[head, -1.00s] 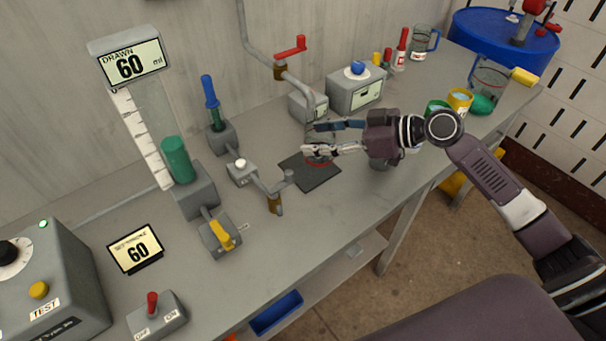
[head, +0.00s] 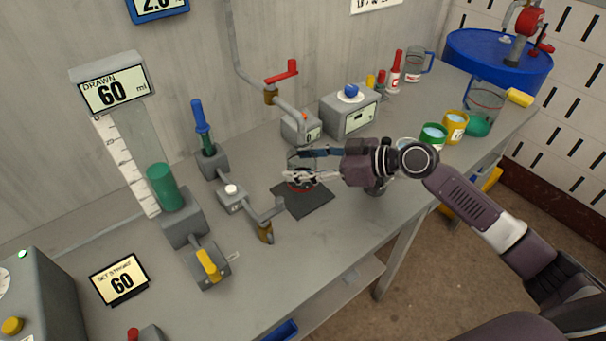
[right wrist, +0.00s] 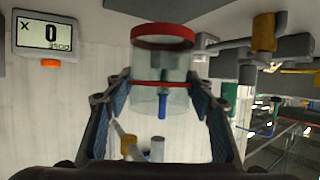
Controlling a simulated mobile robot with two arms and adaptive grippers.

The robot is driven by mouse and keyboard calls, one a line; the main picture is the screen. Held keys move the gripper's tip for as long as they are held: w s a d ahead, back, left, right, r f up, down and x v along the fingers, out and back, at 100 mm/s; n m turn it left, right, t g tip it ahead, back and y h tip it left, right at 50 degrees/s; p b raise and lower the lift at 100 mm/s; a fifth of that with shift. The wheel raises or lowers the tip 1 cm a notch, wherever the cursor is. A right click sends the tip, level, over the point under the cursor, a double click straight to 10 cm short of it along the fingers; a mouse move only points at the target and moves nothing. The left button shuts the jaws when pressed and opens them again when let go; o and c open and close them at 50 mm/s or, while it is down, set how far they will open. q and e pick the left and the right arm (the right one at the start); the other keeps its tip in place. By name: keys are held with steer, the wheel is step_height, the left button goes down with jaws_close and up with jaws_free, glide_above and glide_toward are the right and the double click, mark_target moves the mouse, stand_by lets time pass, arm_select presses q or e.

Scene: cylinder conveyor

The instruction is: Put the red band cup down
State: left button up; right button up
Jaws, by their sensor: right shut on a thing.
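The red band cup (right wrist: 160,100) is clear, with red bands at its rim and around its wall. My right gripper (head: 290,164) is shut on it, with a finger on either side in the right wrist view (right wrist: 160,84). In the head view the cup sits at the dark square mat (head: 306,205), with its red band low near the mat and its upper part partly behind the fingers. I cannot tell whether its base touches the mat. My left gripper is out of view.
A crank pipe with a red handle (head: 282,72) and a grey box with a blue knob (head: 351,112) stand behind the mat. Green (head: 432,138) and yellow (head: 455,126) cups stand to the right.

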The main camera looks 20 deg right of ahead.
step_height(320, 180, down, 3)
steer(key=shift+f, duration=0.3)
steer(key=shift+f, duration=0.1)
steer(key=o, duration=1.7)
